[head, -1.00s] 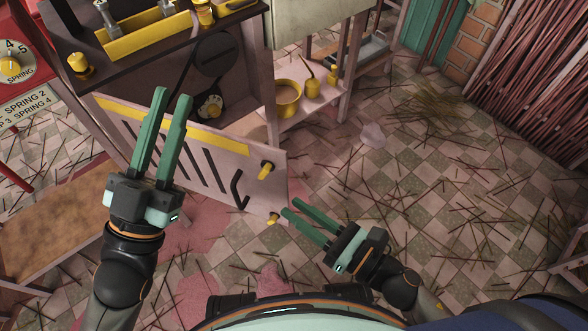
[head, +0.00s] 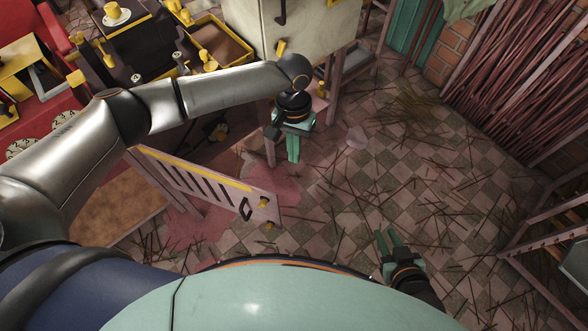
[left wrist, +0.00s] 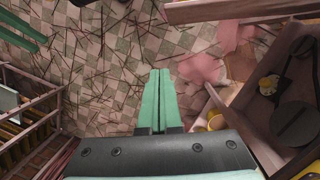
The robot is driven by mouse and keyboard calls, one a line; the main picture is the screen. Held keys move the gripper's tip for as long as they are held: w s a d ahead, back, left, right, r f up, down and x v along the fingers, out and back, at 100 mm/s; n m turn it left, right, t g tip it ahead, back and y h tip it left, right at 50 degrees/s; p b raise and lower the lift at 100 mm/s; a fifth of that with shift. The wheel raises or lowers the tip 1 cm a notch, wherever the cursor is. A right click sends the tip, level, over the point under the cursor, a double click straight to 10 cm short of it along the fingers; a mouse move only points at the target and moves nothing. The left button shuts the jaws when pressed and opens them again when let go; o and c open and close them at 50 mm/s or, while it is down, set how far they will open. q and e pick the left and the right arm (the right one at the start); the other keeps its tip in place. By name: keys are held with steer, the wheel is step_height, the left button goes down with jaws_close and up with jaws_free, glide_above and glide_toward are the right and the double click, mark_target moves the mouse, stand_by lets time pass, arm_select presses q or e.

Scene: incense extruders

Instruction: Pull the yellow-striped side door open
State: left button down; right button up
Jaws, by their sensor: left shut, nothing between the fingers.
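My right gripper (head: 389,242) is open and empty over the floor, right of the door.
The cabinet's inside shows in the left wrist view with a dark round part (left wrist: 293,123). A rack (head: 548,240) stands at the right. The checkered floor (head: 340,215) between is open, strewn with thin sticks.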

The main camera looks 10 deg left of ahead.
arm_select(q)
steer(key=s+a+f, duration=0.2)
steer(key=s+f, duration=0.4)
steer(key=f, duration=0.1)
steer(key=shift+a+f+n+g+y+p, duration=0.3)
steer(key=shift+a+f+y, duration=0.1)
arm_select(e)
steer(key=shift+s+d+r+m, duration=0.15)
steer(key=shift+s+r+m, duration=0.25)
steer(key=shift+m, duration=0.3)
arm_select(q)
steer(key=shift+s, duration=0.1)
arm_select(e)
steer(key=shift+s, duration=0.1)
